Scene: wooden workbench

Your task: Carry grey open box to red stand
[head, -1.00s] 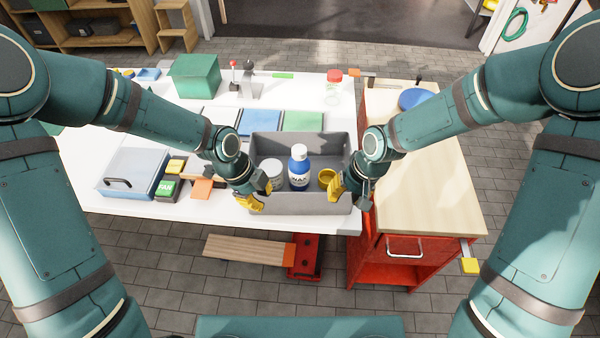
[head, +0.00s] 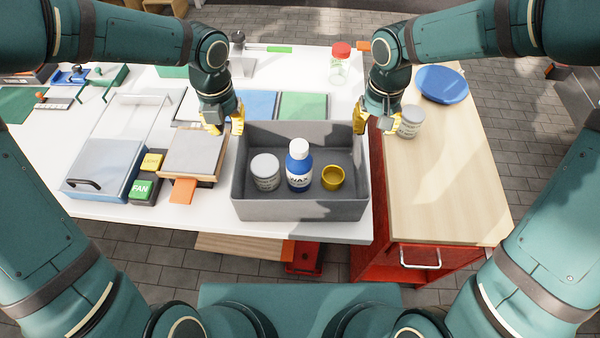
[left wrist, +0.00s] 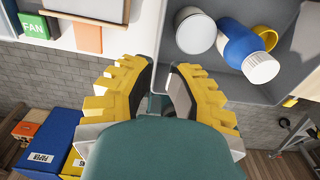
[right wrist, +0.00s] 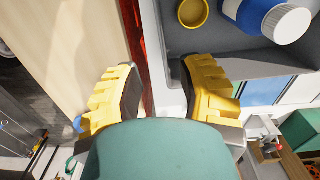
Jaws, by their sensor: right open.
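The grey open box (head: 300,207) sits on the white table near its front edge. It holds a grey jar (head: 265,172), a blue bottle with a white cap (head: 299,172) and a yellow cup (head: 333,177). My left gripper (head: 222,120) is at the box's far left corner, and its fingers are apart in the left wrist view (left wrist: 160,85). My right gripper (head: 374,118) is at the far right corner, also open and empty in the right wrist view (right wrist: 165,80). The red stand with a pale wooden top (head: 440,190) is just right of the table.
A blue round dish (head: 441,84) and a grey jar (head: 410,121) stand on the far part of the wooden top; its near part is clear. A clear red-lidded jar (head: 340,65) is behind the box.

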